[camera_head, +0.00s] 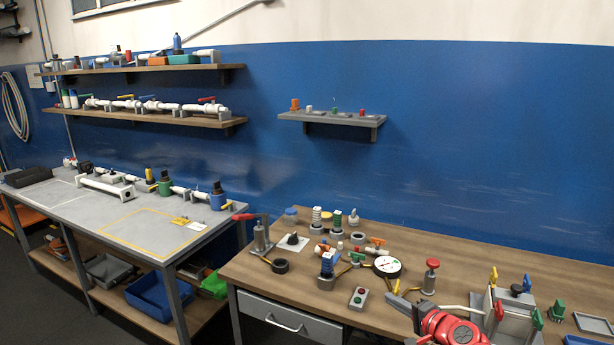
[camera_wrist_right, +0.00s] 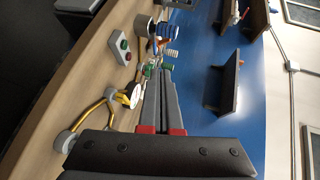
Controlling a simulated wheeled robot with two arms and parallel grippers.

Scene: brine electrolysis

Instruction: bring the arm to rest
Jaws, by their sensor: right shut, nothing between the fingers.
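My right gripper (camera_head: 393,298) reaches in at the lower right of the head view, above the front of the wooden bench (camera_head: 330,310). Its red wrist shows behind the grey fingers. In the right wrist view the fingers of my right gripper (camera_wrist_right: 160,76) lie close together, shut with nothing between them. They point toward the small parts on the bench and the blue wall. My left gripper is in neither view.
A pressure gauge (camera_head: 387,266), a two-button box (camera_head: 358,298) and a red-topped post (camera_head: 431,276) stand near my right gripper. A grey holder with coloured handles (camera_head: 505,312) is right of it. A grey wall shelf (camera_head: 333,118) hangs behind. Bare wood lies along the bench's back right.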

